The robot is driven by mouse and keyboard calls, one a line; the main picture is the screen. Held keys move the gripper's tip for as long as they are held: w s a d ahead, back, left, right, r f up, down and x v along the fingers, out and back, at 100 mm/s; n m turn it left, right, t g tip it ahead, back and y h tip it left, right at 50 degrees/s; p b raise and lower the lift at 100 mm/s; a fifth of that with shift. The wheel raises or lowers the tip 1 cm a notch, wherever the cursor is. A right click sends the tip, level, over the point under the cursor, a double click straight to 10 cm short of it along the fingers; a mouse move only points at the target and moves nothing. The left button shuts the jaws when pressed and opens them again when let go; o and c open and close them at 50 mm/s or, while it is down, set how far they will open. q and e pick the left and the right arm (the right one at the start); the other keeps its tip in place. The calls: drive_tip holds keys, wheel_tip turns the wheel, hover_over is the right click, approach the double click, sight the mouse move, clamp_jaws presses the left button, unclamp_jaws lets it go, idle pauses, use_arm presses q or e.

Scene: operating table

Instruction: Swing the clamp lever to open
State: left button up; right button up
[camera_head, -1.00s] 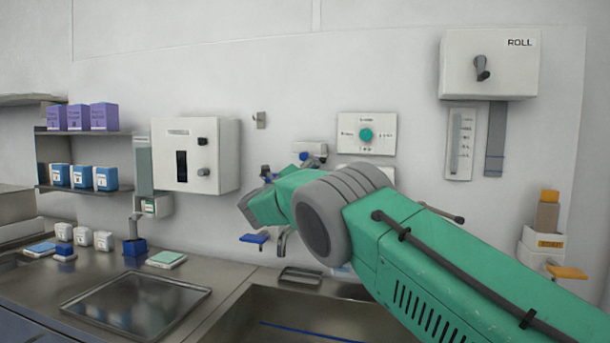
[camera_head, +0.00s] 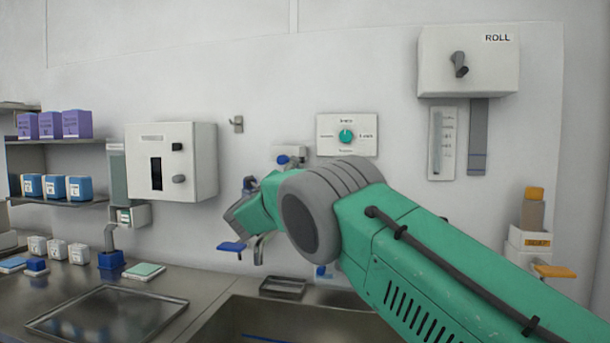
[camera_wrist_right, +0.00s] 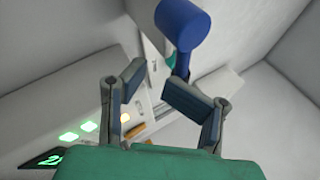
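In the right wrist view a blue, round-headed lever (camera_wrist_right: 184,24) with a thin blue stem stands just beyond my right gripper (camera_wrist_right: 158,84). The two dark finger pads are apart with nothing between them. The stem's lower end passes behind the right-hand pad; I cannot tell whether they touch. In the head view my right gripper (camera_head: 243,214) is up near the wall, partly hidden by its wrist. The clamp's body is not clearly visible. My left gripper is out of view.
A blue paddle (camera_head: 232,247) and a grey spout sit below the gripper. A white wall unit with a blue knob (camera_head: 283,159) and a dial panel (camera_head: 325,124) are behind the arm. A white box (camera_head: 200,150) hangs to the left. The sink (camera_head: 215,325) lies below.

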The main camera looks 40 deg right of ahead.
drive_tip(key=shift+s+a+r, duration=0.2)
drive_tip(key=shift+a+r, duration=0.35)
drive_tip(key=shift+r, duration=0.1)
drive_tip(key=v, duration=1.2)
drive_tip(key=shift+d+f, duration=0.15)
